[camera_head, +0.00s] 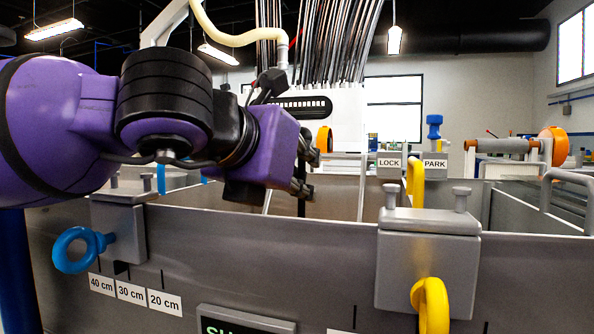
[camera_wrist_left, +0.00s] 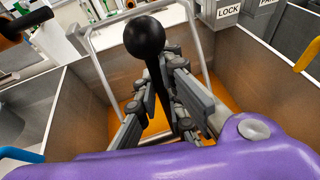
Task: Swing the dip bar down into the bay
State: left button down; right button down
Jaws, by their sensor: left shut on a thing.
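My left gripper (camera_head: 308,168) reaches over the grey tank wall from the left. In the left wrist view its fingers (camera_wrist_left: 160,88) are shut around a black bar (camera_wrist_left: 156,68) with a round ball end (camera_wrist_left: 145,37). The bar stands steeply between the fingers, its ball above them. In the head view only a thin dark length of it (camera_head: 301,206) shows below the gripper. I take this to be the dip bar. The bay (camera_wrist_left: 85,92) below has grey walls and an orange floor or liquid. The bar's lower end is hidden by the fingers. My right gripper is not in view.
A pale metal frame (camera_wrist_left: 93,58) stands behind the bar. LOCK (camera_head: 389,162) and PARK (camera_head: 434,163) labels sit on the far side. A blue ring (camera_head: 66,250) and a yellow ring (camera_head: 430,305) stick out from the near wall. The tank's near rim (camera_head: 330,232) runs below my arm.

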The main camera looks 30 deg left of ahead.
pick_arm(q)
jog(key=shift+a, duration=0.15)
jog(key=c, duration=1.9)
grip_release()
jog(key=shift+f, duration=0.15)
jog(key=shift+o, duration=0.2)
notch_tip(320, 180, up, 10)
jog(key=shift+r, duration=0.1)
jog(key=v, duration=0.9)
jog(key=shift+r+p, duration=0.2)
jog(key=shift+p, duration=0.2)
jog(key=shift+w, duration=0.1)
